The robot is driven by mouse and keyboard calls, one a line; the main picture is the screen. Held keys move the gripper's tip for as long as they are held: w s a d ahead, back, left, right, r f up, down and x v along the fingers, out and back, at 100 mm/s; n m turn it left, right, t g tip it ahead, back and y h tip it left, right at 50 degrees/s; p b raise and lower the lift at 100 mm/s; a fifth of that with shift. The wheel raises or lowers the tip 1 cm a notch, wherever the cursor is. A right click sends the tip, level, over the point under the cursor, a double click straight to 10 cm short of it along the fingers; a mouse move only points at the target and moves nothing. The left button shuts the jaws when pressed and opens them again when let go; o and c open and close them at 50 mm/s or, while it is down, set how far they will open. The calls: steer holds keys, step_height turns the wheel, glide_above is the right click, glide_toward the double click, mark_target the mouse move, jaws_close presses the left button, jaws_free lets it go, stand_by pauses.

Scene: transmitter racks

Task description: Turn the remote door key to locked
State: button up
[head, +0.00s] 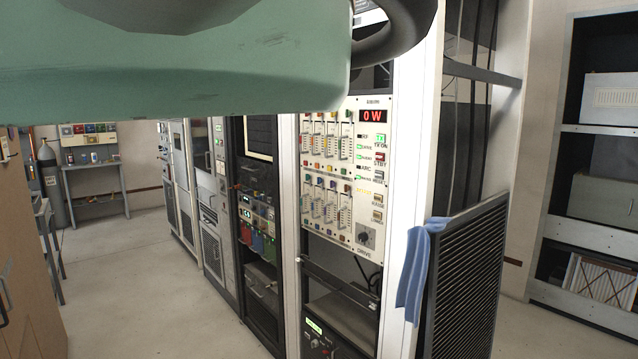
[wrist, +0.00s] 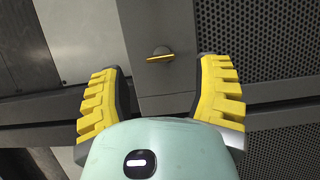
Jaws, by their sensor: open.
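In the wrist view my gripper (wrist: 162,67) is open, with its two yellow ribbed fingers spread wide and nothing between them. A small brass-coloured key or handle (wrist: 160,56) is on a flat grey panel (wrist: 163,22), just beyond the fingertips and about midway between them. It looks nearly level in the picture and its right end is a little higher. The fingers do not appear to touch it. I cannot read any lock marking around it. My gripper is out of sight in the head view, and I cannot make out the key there.
A transmitter rack (head: 345,185) with a "0 W" display stands in the middle of the head view. A blue cloth (head: 414,270) hangs on a black louvred panel (head: 468,280). Brown cabinets (head: 28,240) stand at left. Clear floor (head: 140,290) runs between. My green arm link covers the upper left.

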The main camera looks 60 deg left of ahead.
steer(key=v, duration=0.7)
steer(key=shift+a, duration=0.2)
